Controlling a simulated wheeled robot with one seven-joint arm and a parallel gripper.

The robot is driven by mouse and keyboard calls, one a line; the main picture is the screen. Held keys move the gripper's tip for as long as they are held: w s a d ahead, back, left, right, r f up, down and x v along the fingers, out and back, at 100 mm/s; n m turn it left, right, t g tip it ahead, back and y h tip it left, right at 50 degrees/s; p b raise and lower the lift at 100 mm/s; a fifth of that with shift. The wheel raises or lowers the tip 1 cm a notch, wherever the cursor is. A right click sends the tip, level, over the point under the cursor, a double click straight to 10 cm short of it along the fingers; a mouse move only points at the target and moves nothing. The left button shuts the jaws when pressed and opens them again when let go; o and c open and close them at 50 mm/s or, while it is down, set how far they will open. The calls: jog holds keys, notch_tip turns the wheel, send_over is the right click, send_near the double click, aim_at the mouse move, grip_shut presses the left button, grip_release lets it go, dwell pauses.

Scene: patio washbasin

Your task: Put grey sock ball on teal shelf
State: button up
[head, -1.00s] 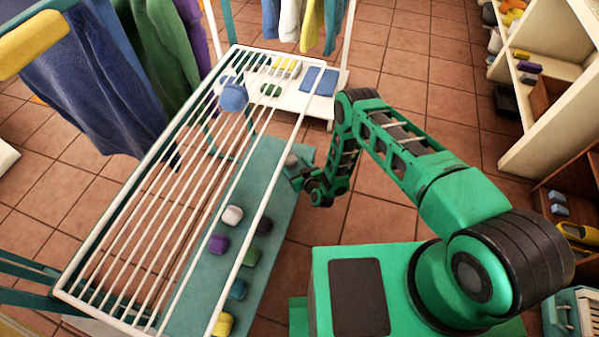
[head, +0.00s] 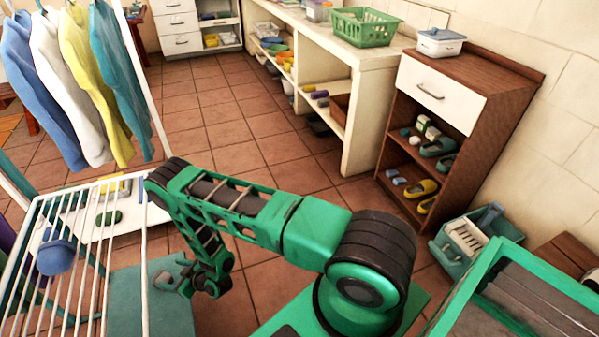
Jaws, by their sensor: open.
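The teal shelf (head: 150,312) is the lower level of the white-wired drying rack at the lower left of the head view. The part of it in view looks bare. My gripper (head: 176,281) is open at the shelf's right edge, low and pointing to the left. A small grey-teal shape sits at its tips, and I cannot tell whether it is a finger or a sock ball. I cannot make out the grey sock ball for sure in this view.
White wire bars (head: 75,260) run above the shelf, with a blue round thing (head: 56,257) by them. Clothes (head: 80,85) hang behind. A brown cabinet (head: 470,80) with shoes, a cream bench (head: 365,90) and a teal crate (head: 462,243) stand right. The tiled floor between is clear.

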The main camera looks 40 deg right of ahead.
jog(key=w+d+r+g+h, duration=0.1)
jog(key=w+d+r, duration=0.3)
jog(key=r, duration=0.5)
jog(key=w+d+r+g+h, duration=0.1)
jog(key=w+d+r, duration=0.4)
jog(key=r, duration=0.4)
jog(key=s+d+r+m+g+h, duration=0.1)
jog(key=s+d+r+g, duration=0.15)
jog(key=d+r, duration=0.7)
jog(key=s+d+r+m+g+h, duration=0.15)
jog(key=s+d+r, duration=0.25)
jog(key=d+r, duration=0.5)
jog(key=s+d+r+m+g+h, duration=0.1)
jog(key=s+d+r, duration=0.25)
jog(key=s, duration=0.25)
jog(key=s+d+r+m+g, duration=0.1)
jog(key=s+d+r+m, duration=0.15)
jog(key=s+r, duration=0.3)
jog(key=s+d+r+m+h, duration=0.1)
jog(key=s+d+r, duration=0.3)
jog(key=s, duration=0.3)
jog(key=s+r+m+g, duration=0.2)
jog(key=s+r, duration=0.1)
jog(key=s, duration=0.9)
jog(key=s+r+m+g+y, duration=0.1)
jog(key=s+r+m, duration=0.1)
jog(key=s, duration=1.1)
jog(key=shift+r+m+g, duration=0.3)
jog(key=shift+r+g, duration=0.1)
jog(key=shift+r, duration=0.4)
